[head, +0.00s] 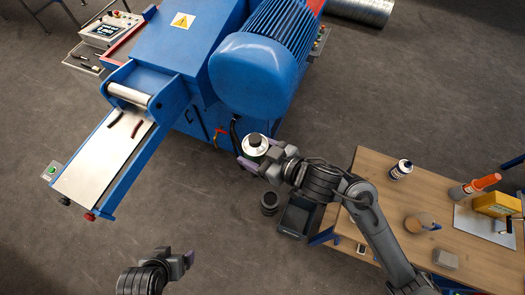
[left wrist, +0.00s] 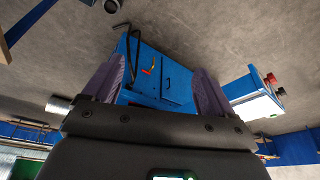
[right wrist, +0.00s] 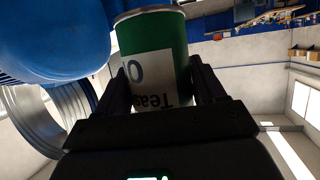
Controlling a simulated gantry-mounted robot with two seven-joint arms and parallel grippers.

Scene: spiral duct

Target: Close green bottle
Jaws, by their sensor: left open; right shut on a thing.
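The green bottle (head: 255,146) is held up in front of the blue machine, with its round top facing the head camera. The top shows a pale rim around a dark middle; I cannot tell whether that middle is a lid or an opening. My right gripper (head: 256,160) is shut around its side. In the right wrist view the green bottle (right wrist: 178,42) sits between both fingers, with a white label whose print is upside down. My left gripper (head: 186,262) is open and empty at the bottom left, well apart from the bottle. Its fingers (left wrist: 158,90) frame nothing close.
The blue machine (head: 165,55) with its chute (head: 105,160) fills the upper left. A dark bin (head: 298,216) and dark round object (head: 269,203) stand below my right gripper.

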